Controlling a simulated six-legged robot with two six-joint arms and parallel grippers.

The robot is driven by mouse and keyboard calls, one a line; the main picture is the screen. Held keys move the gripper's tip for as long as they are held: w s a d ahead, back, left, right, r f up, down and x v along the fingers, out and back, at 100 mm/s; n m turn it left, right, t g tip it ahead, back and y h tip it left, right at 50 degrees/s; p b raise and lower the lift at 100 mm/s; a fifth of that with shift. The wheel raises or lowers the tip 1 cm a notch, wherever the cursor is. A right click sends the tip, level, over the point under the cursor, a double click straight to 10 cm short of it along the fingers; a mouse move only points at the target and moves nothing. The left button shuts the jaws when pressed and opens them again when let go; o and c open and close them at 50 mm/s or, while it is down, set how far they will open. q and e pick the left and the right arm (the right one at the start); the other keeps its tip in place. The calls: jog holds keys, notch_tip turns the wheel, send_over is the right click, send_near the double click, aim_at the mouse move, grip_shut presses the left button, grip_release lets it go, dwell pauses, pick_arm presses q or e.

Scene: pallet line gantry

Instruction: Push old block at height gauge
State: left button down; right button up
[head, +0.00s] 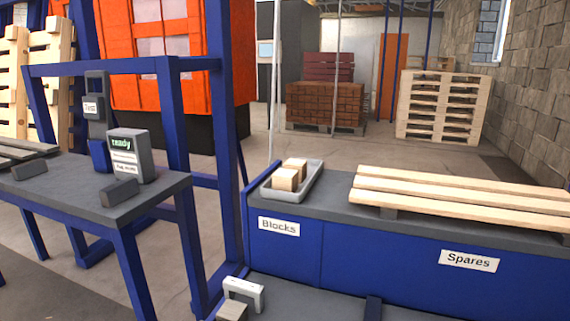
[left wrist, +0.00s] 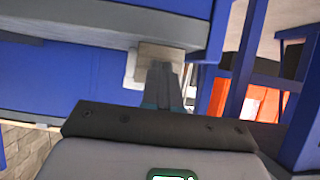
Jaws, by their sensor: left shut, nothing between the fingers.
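A weathered grey-brown block (head: 232,312), which looks like the old block, shows at the bottom edge of the head view, partly cut off. Just behind it stands a small white arch-shaped frame (head: 243,291), probably the height gauge. In the left wrist view the block (left wrist: 160,53) lies right beyond my left gripper (left wrist: 165,66), with part of the white frame (left wrist: 131,66) beside it. My left gripper is shut and empty, its fingertips at the block; I cannot tell whether they touch. Neither gripper shows in the head view.
A grey tray (head: 296,194) with pale wooden blocks (head: 286,179) sits on the blue bench (head: 350,256), near planks (head: 460,196). A side table (head: 70,195) at left holds a device reading "ready" (head: 131,157). A blue post (head: 228,150) rises beside the white frame.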

pick_arm(q)
jog(key=shift+w+d, duration=0.25)
jog(key=shift+w, duration=0.4)
jog(key=shift+w+d, duration=0.2)
jog(key=shift+w, duration=0.4)
jog(key=shift+w+d, duration=0.25)
jog(key=shift+w, duration=0.4)
jog(key=s+a+b, duration=0.2)
jog(key=s, duration=0.3)
jog(key=shift+s+b, duration=0.3)
jog(key=shift+s, duration=0.05)
jog(key=p, duration=0.6)
send_near(226, 319)
jog(key=shift+r, duration=2.35)
jog(key=shift+s+a, duration=0.15)
jog(key=shift+s, duration=0.1)
